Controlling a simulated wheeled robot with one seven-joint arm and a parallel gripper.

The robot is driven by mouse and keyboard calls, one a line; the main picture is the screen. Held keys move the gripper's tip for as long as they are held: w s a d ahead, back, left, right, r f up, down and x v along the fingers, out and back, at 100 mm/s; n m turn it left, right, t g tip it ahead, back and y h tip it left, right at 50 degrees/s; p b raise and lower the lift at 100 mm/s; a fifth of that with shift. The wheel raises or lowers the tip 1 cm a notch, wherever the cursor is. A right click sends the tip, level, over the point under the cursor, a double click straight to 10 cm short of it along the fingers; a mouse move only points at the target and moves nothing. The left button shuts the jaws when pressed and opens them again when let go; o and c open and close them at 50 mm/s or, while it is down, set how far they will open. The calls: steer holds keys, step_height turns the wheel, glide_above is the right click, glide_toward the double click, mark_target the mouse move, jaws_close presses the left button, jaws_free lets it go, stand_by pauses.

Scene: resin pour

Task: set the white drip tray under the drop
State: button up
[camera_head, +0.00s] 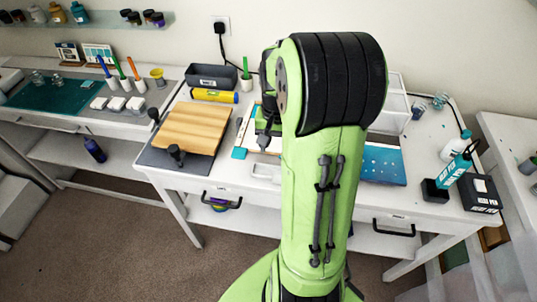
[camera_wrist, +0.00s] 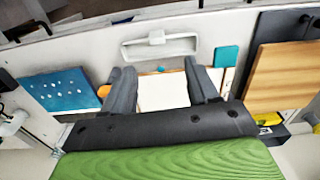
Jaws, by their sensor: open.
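The white drip tray (camera_wrist: 178,46) lies flat near the table's front edge, at the top middle of the wrist view. It is a shallow rectangle with a small white raised piece on its far side in that view. In the head view the tray (camera_head: 264,173) shows left of my arm, partly hidden by it. My gripper (camera_wrist: 160,70) is open, its two dark fingers pointing towards the tray, with nothing held between them. A white panel with a wooden edge (camera_wrist: 163,92) shows between the fingers. I cannot make out a drop in either view.
A wooden board (camera_head: 193,127) on a dark mat is left of the tray. A teal square (camera_wrist: 226,56) lies close to it. A blue speckled panel (camera_head: 383,164) is right of my arm.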

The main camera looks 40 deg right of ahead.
steer(key=s+a+r+n+t+h, duration=0.1)
steer(key=s+a+r+n+t, duration=0.3)
steer(key=a+r, duration=0.65)
steer(key=s+a+n+t+y, duration=0.1)
steer(key=s+a+n, duration=0.5)
steer(key=s+a, duration=0.1)
steer(key=shift+s+a, duration=0.15)
steer(key=shift+a, duration=0.7)
steer(key=shift+r, duration=0.1)
